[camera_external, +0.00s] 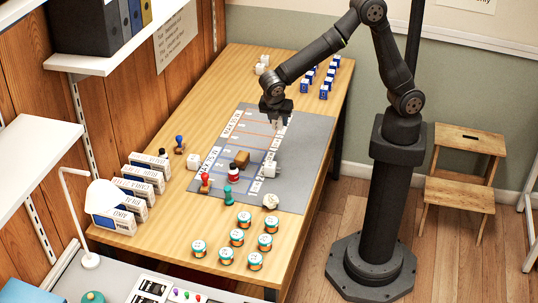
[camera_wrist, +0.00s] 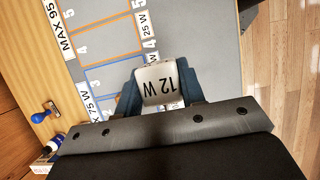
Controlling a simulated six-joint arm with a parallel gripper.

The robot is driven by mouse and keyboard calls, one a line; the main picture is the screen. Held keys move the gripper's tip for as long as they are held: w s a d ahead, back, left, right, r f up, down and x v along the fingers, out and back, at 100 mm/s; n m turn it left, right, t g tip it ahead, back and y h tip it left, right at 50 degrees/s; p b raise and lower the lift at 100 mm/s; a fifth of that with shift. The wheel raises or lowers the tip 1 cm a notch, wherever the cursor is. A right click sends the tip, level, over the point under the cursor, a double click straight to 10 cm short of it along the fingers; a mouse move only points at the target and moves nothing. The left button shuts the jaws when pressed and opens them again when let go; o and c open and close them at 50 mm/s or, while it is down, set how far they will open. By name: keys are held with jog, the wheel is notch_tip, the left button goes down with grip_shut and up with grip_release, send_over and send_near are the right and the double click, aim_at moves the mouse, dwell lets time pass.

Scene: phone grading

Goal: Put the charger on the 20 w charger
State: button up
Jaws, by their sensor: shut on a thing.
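My gripper (camera_external: 276,117) is shut on a white charger (camera_wrist: 160,84) that reads "12 W" in the wrist view, where my gripper (camera_wrist: 160,96) has a blue-grey finger on each side of it. The gripper is above the far part of the grey mat (camera_external: 311,151) in the external view. Other white blocks, perhaps chargers, stand at the far left of the table (camera_external: 263,62), left of the mat (camera_external: 193,161) and on the mat (camera_external: 269,169). I cannot read their wattage, so I cannot tell which is the 20 W charger.
The mat has outlined, numbered lanes and label strips. A brown block (camera_external: 241,158), stamps (camera_external: 228,196), a whitish faceted object (camera_external: 270,201), several small jars (camera_external: 236,238), standing boxes (camera_external: 147,180) and blue-white boxes (camera_external: 309,80) occupy the table. The mat's right side is clear.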

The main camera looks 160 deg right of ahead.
send_over(273, 162)
notch_tip(273, 162, down, 5)
jog(key=shift+f, duration=0.1)
jog(key=shift+w+f, duration=0.1)
jog(key=shift+f, duration=1.9)
jog(key=o, duration=1)
jog(key=shift+f, duration=0.1)
jog(key=v, duration=1.2)
